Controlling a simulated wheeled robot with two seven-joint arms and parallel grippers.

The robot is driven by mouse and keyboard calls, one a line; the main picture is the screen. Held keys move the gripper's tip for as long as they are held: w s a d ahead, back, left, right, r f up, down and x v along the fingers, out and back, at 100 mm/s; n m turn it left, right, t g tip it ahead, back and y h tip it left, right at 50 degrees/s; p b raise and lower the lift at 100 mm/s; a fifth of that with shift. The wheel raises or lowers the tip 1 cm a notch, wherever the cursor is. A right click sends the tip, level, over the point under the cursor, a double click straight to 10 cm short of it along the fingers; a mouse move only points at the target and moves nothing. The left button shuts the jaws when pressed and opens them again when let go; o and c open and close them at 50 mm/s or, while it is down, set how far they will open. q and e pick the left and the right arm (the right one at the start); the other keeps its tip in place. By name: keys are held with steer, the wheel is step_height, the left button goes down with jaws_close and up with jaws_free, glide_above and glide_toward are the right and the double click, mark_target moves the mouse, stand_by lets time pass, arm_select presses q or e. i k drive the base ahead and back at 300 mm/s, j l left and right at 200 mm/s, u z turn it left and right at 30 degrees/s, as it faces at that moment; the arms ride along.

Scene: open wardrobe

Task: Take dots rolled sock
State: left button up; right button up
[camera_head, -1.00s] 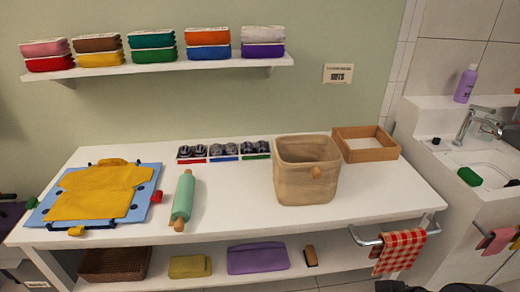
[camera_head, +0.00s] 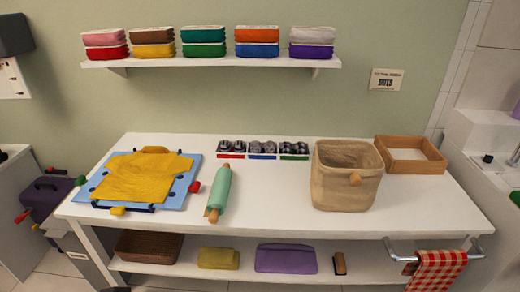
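Several small dark rolled socks with pale markings sit in a row at the back of the white table. They are in three groups: one behind a red strip (camera_head: 231,156), one behind a blue strip (camera_head: 262,157) and one behind a green strip (camera_head: 294,157). The groups are the left socks (camera_head: 231,146), the middle socks (camera_head: 262,147) and the right socks (camera_head: 294,149). Their patterns are too small to tell which has dots. A wall sign (camera_head: 386,79) seems to read "DOTS". Neither of my grippers can be made out.
A beige basket (camera_head: 345,190) and a wooden tray (camera_head: 420,152) stand right of the socks. A green rolling pin (camera_head: 219,190) and a yellow shirt (camera_head: 140,180) on a blue board (camera_head: 190,177) lie left. Folded cloths fill the shelf above. The table's front middle is clear.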

mark_target(256, 147)
steer(key=i+u, duration=0.7)
steer(key=i+l+u, duration=0.1)
steer(key=i+u, duration=0.25)
steer(key=i, duration=0.05)
